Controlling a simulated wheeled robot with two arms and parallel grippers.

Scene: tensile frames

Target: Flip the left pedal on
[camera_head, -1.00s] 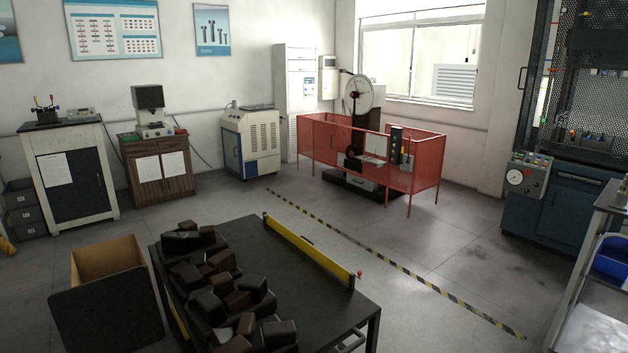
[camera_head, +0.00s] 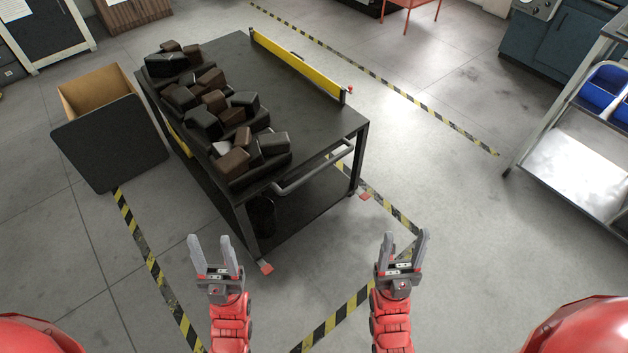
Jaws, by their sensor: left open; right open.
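A small red pedal (camera_head: 266,267) sticks out at the foot of the black cart's near-left leg. A second red pedal (camera_head: 365,196) is at the foot of its right leg. The pedals are too small to tell how they are set. My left gripper (camera_head: 211,240) is open and empty, to the left of the left pedal and apart from it in the picture. My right gripper (camera_head: 405,235) is open and empty, below and to the right of the right pedal in the picture.
The black cart (camera_head: 318,122) carries several dark blocks and has a yellow rail (camera_head: 297,66) and a push handle (camera_head: 312,176). An open cardboard box (camera_head: 98,95) stands at its left. A metal shelf (camera_head: 580,165) stands at the right. The floor between is clear.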

